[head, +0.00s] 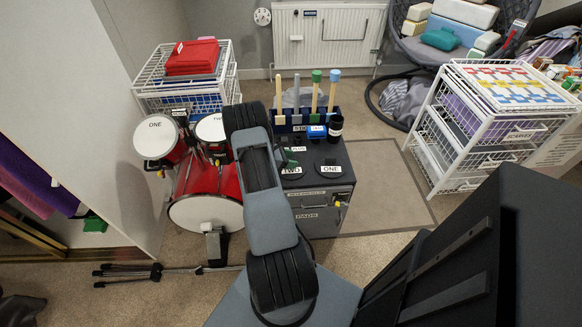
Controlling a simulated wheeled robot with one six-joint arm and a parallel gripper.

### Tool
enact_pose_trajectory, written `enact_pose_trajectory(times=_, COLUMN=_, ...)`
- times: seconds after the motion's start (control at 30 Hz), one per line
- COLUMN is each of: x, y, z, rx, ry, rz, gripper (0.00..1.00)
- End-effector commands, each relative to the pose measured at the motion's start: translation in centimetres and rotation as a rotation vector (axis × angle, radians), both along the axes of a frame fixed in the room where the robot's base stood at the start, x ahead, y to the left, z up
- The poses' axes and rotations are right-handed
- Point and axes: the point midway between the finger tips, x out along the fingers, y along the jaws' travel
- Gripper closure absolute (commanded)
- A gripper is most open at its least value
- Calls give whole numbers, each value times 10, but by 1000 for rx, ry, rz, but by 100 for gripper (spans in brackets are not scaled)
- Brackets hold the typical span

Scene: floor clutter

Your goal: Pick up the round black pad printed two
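The round black pad printed TWO (293,173) lies on top of a dark low cabinet (325,196). Its left side is close to, and perhaps partly covered by, my arm in this view. A second round black pad, printed ONE (330,171), lies to its right on the same cabinet top, apart from it. My arm rises in front of the cabinet and red drum. I cannot make out my gripper's fingers; the arm's far links hide them or they are out of sight.
A rack of upright handles (306,118), a blue item and a black cup (335,128) stand behind the pads. A drum kit (205,192) is at the left, with a stand on the floor. A white wire drawer unit (489,122) is at the right. Mat and carpet between are clear.

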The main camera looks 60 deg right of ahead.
Motion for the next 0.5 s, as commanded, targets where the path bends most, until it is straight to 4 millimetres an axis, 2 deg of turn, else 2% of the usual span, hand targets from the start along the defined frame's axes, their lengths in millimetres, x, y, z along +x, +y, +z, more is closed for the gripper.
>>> enact_pose_trajectory(times=0.07, x=0, y=0, z=0, rx=0, ry=0, rz=0, gripper=55)
enact_pose_trajectory(times=0.5, x=0, y=0, z=0, rx=1, ry=1, rz=0, gripper=98)
